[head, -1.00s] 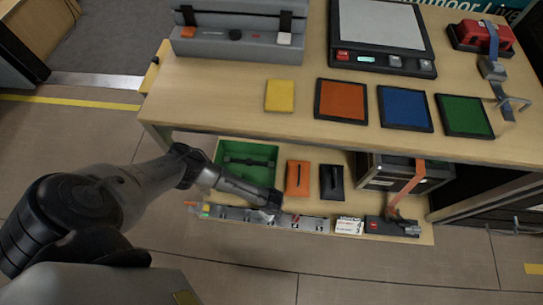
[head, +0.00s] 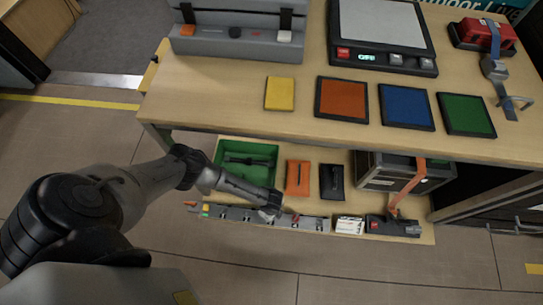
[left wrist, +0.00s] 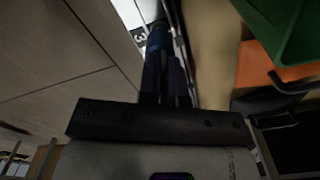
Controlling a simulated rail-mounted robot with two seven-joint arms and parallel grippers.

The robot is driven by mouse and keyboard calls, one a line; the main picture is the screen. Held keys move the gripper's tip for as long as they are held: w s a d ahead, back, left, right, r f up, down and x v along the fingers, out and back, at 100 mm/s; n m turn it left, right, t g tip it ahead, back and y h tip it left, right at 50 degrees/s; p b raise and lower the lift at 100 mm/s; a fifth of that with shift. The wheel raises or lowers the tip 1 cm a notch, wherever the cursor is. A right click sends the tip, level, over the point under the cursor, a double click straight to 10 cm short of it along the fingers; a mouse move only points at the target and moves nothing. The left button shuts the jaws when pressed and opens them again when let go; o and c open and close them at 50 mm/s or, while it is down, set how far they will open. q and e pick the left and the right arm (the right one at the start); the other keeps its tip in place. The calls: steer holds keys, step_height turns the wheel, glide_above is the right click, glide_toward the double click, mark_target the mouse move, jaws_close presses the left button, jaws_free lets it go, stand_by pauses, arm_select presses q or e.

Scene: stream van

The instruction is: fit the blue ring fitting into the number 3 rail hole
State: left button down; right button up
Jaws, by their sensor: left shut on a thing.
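The rail (head: 235,215) is a long grey strip with several holes, lying along the front edge of the lower shelf. My left gripper (head: 271,208) is low over the middle of the rail. In the left wrist view, its fingers (left wrist: 167,80) are shut on the blue ring fitting (left wrist: 158,40), whose lower part is between them. A label with a dark 3 (left wrist: 140,35) shows on the rail right beside the fitting. I cannot tell whether the fitting is in the hole or just above it. My right gripper is out of view.
A green bin (head: 226,172), an orange pouch (head: 298,178) and a black pouch (head: 332,182) are behind the rail. A white card box (head: 349,225) and a dark strapped device (head: 392,227) stand at its right end. The tabletop (head: 210,105) overhangs behind. The floor in front is clear.

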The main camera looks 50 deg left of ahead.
arm_select(q)
steer(key=shift+f+b, duration=0.7)
steer(key=shift+f, duration=0.35)
steer(key=c, duration=1.2)
jaws_free()
steer(key=shift+r, duration=0.1)
steer(key=shift+r+p, duration=0.65)
steer(key=shift+p, duration=0.1)
step_height(320, 180, up, 12)
steer(key=p, duration=1.2)
steer(key=shift+r+p, duration=0.25)
steer(key=shift+p, duration=0.1)
